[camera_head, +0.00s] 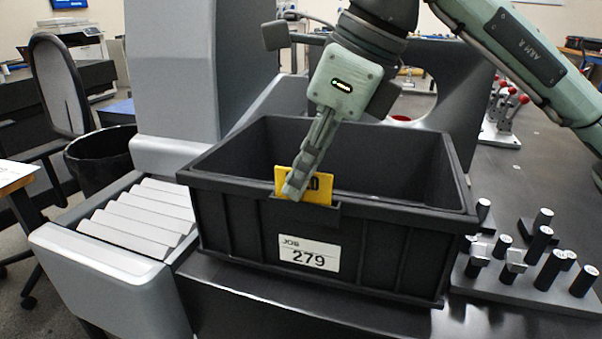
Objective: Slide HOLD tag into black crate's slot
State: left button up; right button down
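The black crate (222,228) stands at the table's front edge, partly beside the roller conveyor, with a white label reading JOB 279 on its front. The yellow HOLD tag (322,196) is upright at the crate's front rim, at the slot holder (300,208); its lower edge is hidden there, so I cannot tell how deep it sits. My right gripper (292,192) comes down from above, fingers together over the tag's left part and hiding most of its lettering. It looks shut on the tag. My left gripper is out of the picture.
A roller conveyor (140,218) lies left of the crate. A block with several black pins (540,275) stands close on the right. Red-handled clamps (507,108) are at the back right. A large grey machine column (185,70) rises behind. The crate's visible interior looks empty.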

jog(key=c, duration=1.6)
grip_release()
jog(key=shift+c, duration=0.2)
jog(key=shift+o, duration=0.5)
jog(key=shift+o, duration=0.7)
jog(key=shift+r, duration=0.15)
jog(key=shift+r+p, duration=2.1)
jog(key=shift+r, duration=1.3)
